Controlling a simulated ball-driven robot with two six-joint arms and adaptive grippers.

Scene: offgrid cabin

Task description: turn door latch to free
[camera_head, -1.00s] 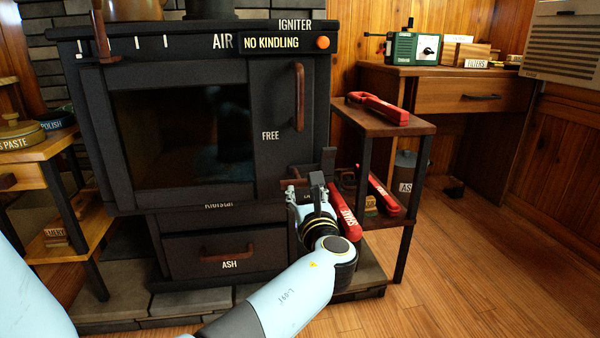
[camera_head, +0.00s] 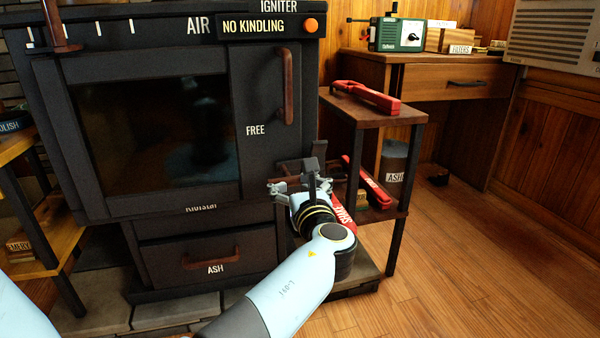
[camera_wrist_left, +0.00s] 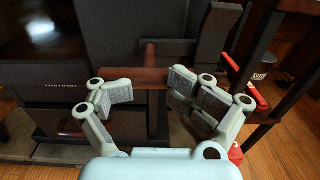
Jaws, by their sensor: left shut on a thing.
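The black stove's door (camera_head: 245,165) is closed and has a dark glass window. A white FREE label (camera_head: 255,130) is on its right part, below the upright wooden handle (camera_head: 286,85). The door latch, a brown wooden bar (camera_wrist_left: 147,77), lies about level at the door's lower right in the left wrist view. My left gripper (camera_wrist_left: 150,92) is shut on this latch, with finger pads to either side. In the head view my left gripper (camera_head: 303,186) is at the door's lower right corner and hides most of the latch. My right gripper is not in view.
A small side table (camera_head: 400,110) with red-handled tools (camera_head: 367,97) stands close right of my left gripper. The ash drawer (camera_head: 215,255) is below the door. Floor (camera_head: 470,270) is clear at the right.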

